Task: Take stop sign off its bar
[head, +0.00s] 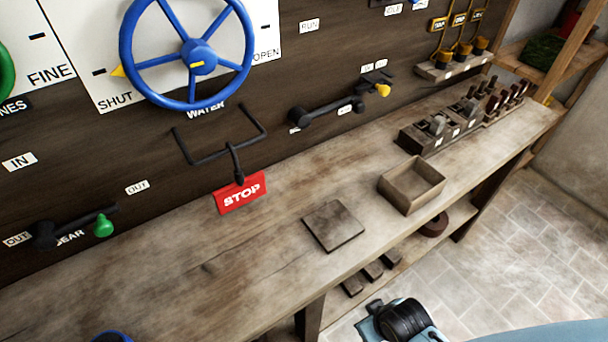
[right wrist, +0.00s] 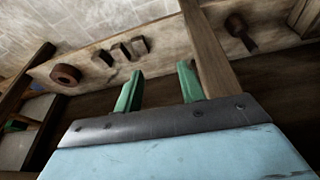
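The red stop sign (head: 241,193) with white lettering hangs by a dark hook from a black bar (head: 222,143) bent out from the dark wall panel. It hangs just over the back edge of the bench, below the blue wheel. No gripper is near it. My right gripper (right wrist: 160,86) shows in the right wrist view with its two green fingers wide apart and nothing between them. It is low, near the bench's under-shelf and a wooden leg. In the head view only part of my right arm shows at the bottom, its fingertips hidden. My left gripper is not seen.
The blue wheel (head: 197,57) is above the sign. A lever with a green knob (head: 103,226) and one with a yellow knob (head: 383,90) flank it. The bench holds a flat plate (head: 334,226), an open box (head: 411,187) and switches (head: 440,128). The bench's left part is clear.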

